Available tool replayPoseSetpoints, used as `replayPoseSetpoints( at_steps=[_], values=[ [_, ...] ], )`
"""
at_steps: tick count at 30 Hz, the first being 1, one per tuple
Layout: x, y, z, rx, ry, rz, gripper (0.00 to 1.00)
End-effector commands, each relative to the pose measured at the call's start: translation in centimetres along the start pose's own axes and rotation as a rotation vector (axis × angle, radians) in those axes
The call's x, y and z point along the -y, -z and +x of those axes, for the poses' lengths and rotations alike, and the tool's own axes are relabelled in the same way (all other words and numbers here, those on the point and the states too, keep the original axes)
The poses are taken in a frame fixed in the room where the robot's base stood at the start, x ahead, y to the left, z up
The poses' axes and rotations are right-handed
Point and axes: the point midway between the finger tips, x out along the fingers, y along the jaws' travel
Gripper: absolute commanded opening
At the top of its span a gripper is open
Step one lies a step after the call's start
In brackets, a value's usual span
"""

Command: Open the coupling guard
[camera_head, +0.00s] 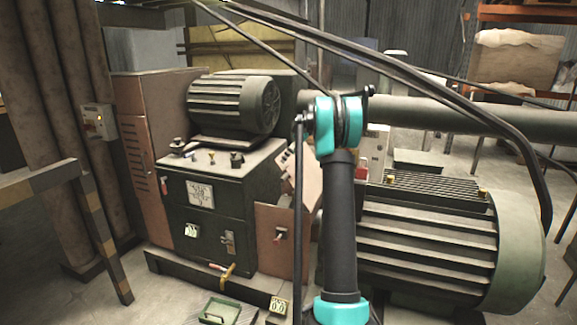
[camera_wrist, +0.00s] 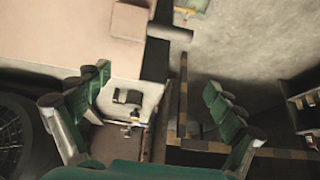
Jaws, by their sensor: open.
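I cannot pick out the coupling guard for certain. In the head view, a tilted tan plate (camera_head: 303,172) shows between the dark green machine cabinet (camera_head: 212,200) and my arm, and it may be part of the guard. My arm covers the space between that cabinet and the large ribbed motor (camera_head: 430,235). In the wrist view, my gripper (camera_wrist: 156,86) is open, its green fingers spread wide with nothing held. A pale box with a dark handle (camera_wrist: 128,97) shows beyond and between the fingers. My gripper's tips cannot be made out in the head view.
A smaller motor (camera_head: 235,103) sits on top of the cabinet. A striped barrier rail (camera_head: 100,235) stands at the left; a striped bar (camera_wrist: 183,95) shows in the wrist view. A thick pipe (camera_head: 450,115) runs behind my arm. A green tray (camera_head: 221,310) lies on the floor in front.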

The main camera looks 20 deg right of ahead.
Motion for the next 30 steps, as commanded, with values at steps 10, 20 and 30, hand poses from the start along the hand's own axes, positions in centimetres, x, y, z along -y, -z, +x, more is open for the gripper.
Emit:
replayPoseSetpoints(
  at_steps=[10, 20, 30],
  values=[
    [0.0, 0.4, -0.7, 0.000, 0.000, 0.000, 0.94],
    [3.0, 0.3, -0.7, 0.026, -0.011, 0.055, 0.58],
    [16.2, -2.7, -0.2, 0.118, -0.091, 0.295, 0.16]
  ],
)
